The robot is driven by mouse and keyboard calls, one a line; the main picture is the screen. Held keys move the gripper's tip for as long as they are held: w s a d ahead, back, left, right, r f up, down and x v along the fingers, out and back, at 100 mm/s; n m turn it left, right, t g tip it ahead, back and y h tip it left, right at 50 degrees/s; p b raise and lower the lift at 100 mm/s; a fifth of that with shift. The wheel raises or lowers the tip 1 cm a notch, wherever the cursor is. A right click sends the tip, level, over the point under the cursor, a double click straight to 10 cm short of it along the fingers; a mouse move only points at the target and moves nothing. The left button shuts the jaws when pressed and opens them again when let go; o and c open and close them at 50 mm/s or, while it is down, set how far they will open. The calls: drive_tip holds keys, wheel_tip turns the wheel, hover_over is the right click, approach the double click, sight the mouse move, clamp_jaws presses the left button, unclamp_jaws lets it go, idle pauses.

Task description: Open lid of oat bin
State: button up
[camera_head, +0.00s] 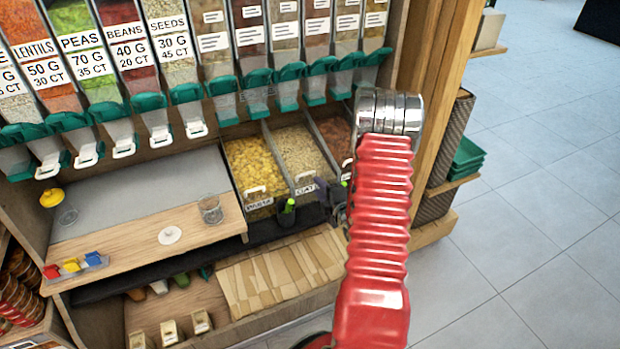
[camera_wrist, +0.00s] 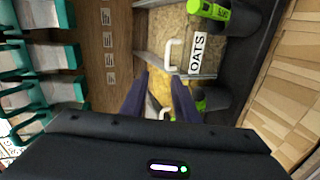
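The oat bin (camera_head: 301,155) is in the lower row of the shelf, full of pale oats under what looks like a clear lid, which appears shut. In the wrist view, its white "OATS" label (camera_wrist: 198,54) and white handle (camera_wrist: 173,53) are near the top centre. My gripper (camera_wrist: 160,80) is open, its two dark fingers apart with nothing held between them. The fingertips point toward the bin's front, short of the handle and apart from it. In the head view, my gripper (camera_head: 334,192) is partly hidden by my red arm, just right of the oat label.
The pasta bin (camera_head: 259,168) is left of the oat bin, and a reddish-brown bin (camera_head: 335,137) is right of it. Dark holders with green-topped markers (camera_head: 289,207) stand in front. Teal-spouted dispensers (camera_head: 288,82) hang above. A glass (camera_head: 210,208) stands on the wooden counter.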

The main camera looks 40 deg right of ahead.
drive_tip(key=s+f, duration=0.2)
drive_tip(key=shift+s+d+f+n+t, duration=0.15)
drive_tip(key=shift+d+f+n+t, duration=0.15)
drive_tip(key=shift+d+f+t, duration=0.1)
drive_tip(key=x, duration=1.4)
drive_tip(key=shift+d, duration=0.2)
drive_tip(key=shift+s+r, duration=0.1)
clamp_jaws()
